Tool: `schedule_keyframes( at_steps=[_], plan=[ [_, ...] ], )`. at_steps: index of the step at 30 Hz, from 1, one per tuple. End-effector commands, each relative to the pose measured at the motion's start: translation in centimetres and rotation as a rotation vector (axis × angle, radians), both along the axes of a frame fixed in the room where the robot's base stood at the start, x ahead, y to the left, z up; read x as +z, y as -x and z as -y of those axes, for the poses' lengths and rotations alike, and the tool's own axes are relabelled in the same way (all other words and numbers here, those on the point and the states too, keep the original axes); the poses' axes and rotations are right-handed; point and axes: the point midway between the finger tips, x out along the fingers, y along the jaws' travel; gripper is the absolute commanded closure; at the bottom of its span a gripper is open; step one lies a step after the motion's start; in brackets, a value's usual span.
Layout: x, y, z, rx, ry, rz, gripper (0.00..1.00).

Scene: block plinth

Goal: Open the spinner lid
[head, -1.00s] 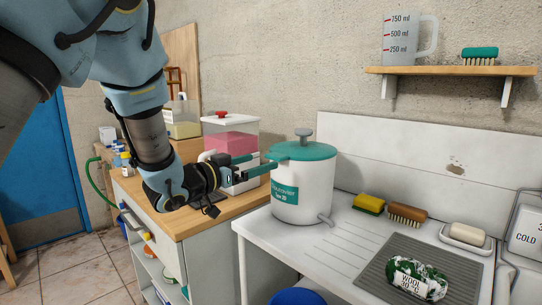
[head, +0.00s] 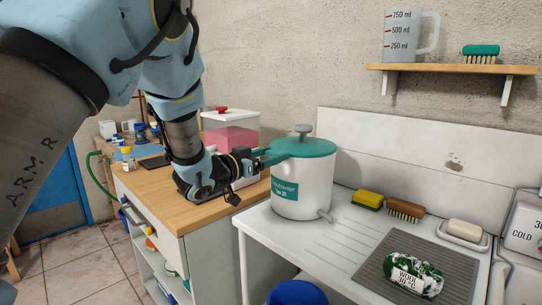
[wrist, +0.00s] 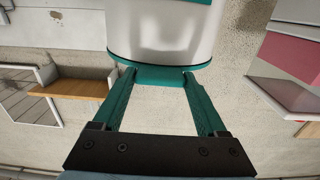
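The white spinner (head: 318,189) stands on the left part of the white draining counter. Its teal lid (head: 312,148), with a grey knob (head: 303,130) on top, sits on it and looks closed. My gripper (head: 262,158) is at the left edge of the lid. I cannot tell whether the tips touch the rim.
A box with pink contents (head: 232,133) stands behind my gripper on the wooden worktop (head: 205,208). A yellow sponge (head: 368,200), a brown brush (head: 405,210) and a wool bundle (head: 412,275) lie to the right. A shelf (head: 450,70) hangs above. Space directly above the lid is clear.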

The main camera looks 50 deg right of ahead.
Motion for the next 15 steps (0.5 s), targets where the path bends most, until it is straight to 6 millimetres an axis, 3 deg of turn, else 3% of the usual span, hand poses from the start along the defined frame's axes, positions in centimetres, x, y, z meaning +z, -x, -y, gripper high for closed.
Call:
schedule_keyframes(
  at_steps=[2, 15],
  plan=[
    [0.0, 0.01, -0.01, 0.0, 0.0, 0.0, 0.37],
    [0.01, 0.01, -0.02, 0.0, 0.0, 0.0, 0.87]
  ],
)
